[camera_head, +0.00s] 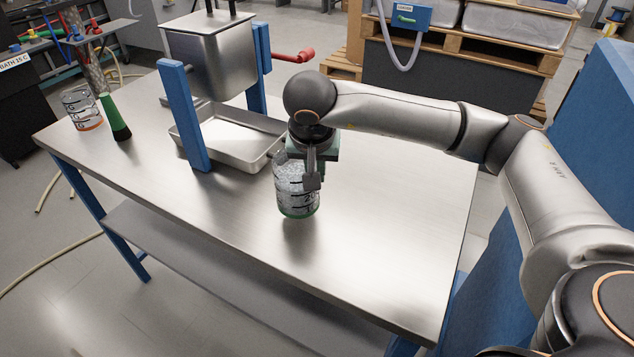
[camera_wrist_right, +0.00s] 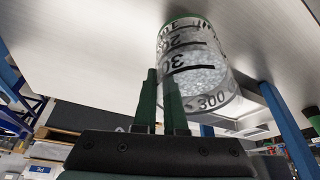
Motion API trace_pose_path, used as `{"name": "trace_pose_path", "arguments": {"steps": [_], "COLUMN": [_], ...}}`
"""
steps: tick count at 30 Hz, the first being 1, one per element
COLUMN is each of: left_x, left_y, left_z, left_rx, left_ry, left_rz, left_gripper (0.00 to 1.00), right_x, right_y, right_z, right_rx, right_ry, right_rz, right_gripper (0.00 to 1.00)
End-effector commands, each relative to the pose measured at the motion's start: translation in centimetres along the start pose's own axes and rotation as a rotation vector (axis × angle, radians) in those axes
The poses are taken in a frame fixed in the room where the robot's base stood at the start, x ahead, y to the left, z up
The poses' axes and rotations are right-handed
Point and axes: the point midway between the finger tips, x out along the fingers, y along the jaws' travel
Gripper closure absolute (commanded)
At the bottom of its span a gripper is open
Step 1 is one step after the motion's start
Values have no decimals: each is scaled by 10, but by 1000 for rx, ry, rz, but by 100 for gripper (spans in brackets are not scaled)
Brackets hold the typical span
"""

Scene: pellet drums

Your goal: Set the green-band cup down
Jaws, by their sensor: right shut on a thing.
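The green-band cup (camera_head: 296,194) is a clear beaker with dark markings, full of pale pellets, with a green band at its base. It is upright over the front middle of the steel table (camera_head: 390,240). My right gripper (camera_head: 311,178) is shut on the cup at its upper side. In the right wrist view the cup (camera_wrist_right: 196,62) appears inverted, beside the two narrow fingers (camera_wrist_right: 162,100). A dark shadow lies just below the cup; I cannot tell whether its base touches the table. My left gripper is not in view.
A steel hopper (camera_head: 212,58) on blue posts stands behind left, with a shallow tray (camera_head: 238,160) under it. An orange-band cup (camera_head: 82,108) and a green-handled brush (camera_head: 114,118) are at the table's left end. The table's right side is clear.

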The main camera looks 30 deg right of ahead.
Motion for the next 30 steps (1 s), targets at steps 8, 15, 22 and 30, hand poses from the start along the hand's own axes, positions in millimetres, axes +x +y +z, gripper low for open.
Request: {"name": "trace_pose_path", "arguments": {"steps": [8, 15, 22, 30], "left_x": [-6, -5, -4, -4], "left_y": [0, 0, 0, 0], "left_z": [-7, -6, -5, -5], "left_rx": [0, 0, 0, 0], "left_ry": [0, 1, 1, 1], "left_rz": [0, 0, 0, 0], "left_gripper": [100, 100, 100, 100], "right_x": [32, 33, 35, 35], "right_y": [2, 2, 2, 2], "right_z": [9, 9, 11, 11], "right_rx": [1, 2, 0, 0], "right_ry": [0, 1, 0, 0], "right_rz": [2, 0, 2, 2], "right_gripper": [100, 100, 77, 61]}}
